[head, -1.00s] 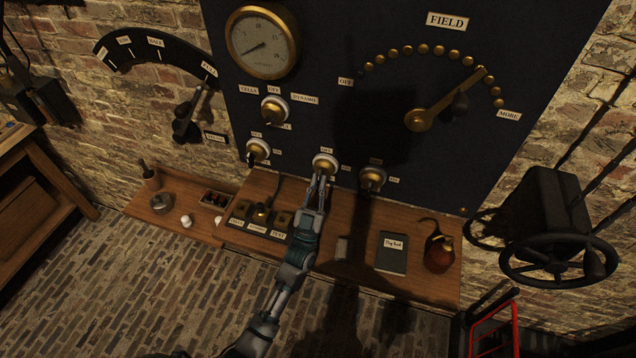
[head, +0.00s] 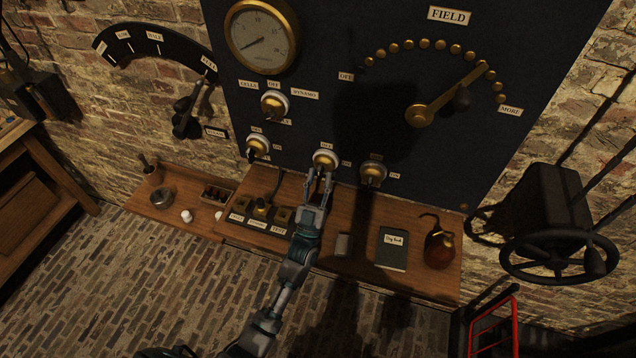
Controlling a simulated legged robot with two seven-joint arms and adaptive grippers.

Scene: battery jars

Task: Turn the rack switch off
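Three brass rotary switches on white bases sit in a row low on the dark panel: a left one (head: 257,146), a middle one (head: 324,160) and a right one (head: 373,172). Small plates beside them read like OFF and ON. I cannot read which one is named rack. My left gripper (head: 320,175) is just below the middle switch, its two fingers apart with a gap between them. The fingers hide the lower part of that switch, so its handle position and any contact are unclear. My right gripper is not in view.
Above are a round gauge (head: 262,37), a CELLS/DYNAMO switch (head: 274,104) and the FIELD lever (head: 447,95). The wooden shelf (head: 340,271) below carries a plug board (head: 259,217), a dark book (head: 392,249) and a copper-coloured jug (head: 438,251). A black handwheel (head: 558,262) stands right.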

